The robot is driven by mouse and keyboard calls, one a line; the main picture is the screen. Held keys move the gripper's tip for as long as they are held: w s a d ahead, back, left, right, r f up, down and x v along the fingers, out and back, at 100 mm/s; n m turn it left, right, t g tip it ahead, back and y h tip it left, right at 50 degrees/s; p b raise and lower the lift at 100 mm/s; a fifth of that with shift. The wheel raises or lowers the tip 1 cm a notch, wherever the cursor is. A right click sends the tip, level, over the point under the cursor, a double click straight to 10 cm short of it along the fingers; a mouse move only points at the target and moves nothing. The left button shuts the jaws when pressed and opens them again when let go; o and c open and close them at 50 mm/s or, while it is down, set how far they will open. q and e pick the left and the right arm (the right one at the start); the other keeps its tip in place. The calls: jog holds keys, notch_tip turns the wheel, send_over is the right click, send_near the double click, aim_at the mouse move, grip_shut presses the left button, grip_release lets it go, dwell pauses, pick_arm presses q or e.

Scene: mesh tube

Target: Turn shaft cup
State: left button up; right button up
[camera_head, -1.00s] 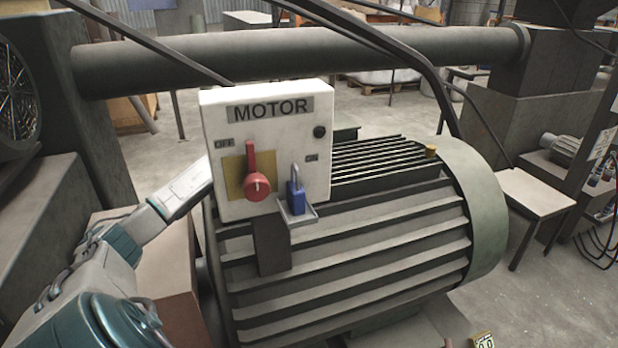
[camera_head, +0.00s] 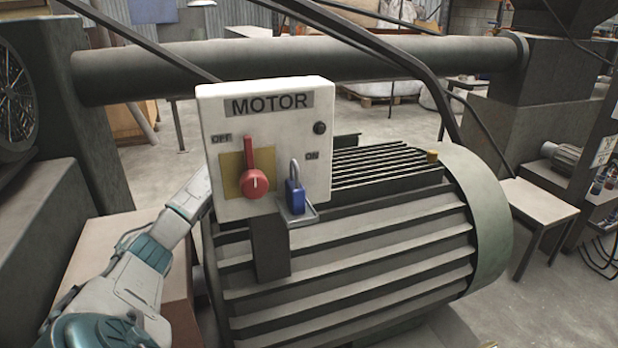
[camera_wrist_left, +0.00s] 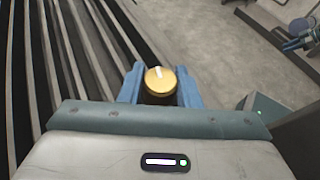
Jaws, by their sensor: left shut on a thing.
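In the left wrist view a round brass cup (camera_wrist_left: 160,80) with a white mark on its face sits between the two blue fingers of my left gripper (camera_wrist_left: 160,88). The fingers are shut on its sides. In the head view my left arm reaches behind the left side of the MOTOR switch box (camera_head: 290,150), which hides the gripper and the held cup. The finned grey motor (camera_head: 350,240) fills the middle of the head view. My right gripper is in neither view.
The box carries a red switch handle (camera_head: 254,181) and a blue padlock (camera_head: 294,195). A small brass fitting (camera_head: 432,157) stands on top of the motor. A thick pipe (camera_head: 300,62) runs behind. A small table (camera_head: 535,203) stands at the right; open floor (camera_wrist_left: 215,60) lies beside the motor.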

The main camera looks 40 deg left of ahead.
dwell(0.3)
pick_arm(q)
jog(key=o, duration=1)
jog(key=shift+a, duration=0.1)
jog(key=b+v, duration=0.1)
jog(key=v, duration=0.9)
jog(key=shift+s+a+r, duration=0.15)
jog(key=shift+a, duration=0.15)
jog(key=shift+c, duration=0.2)
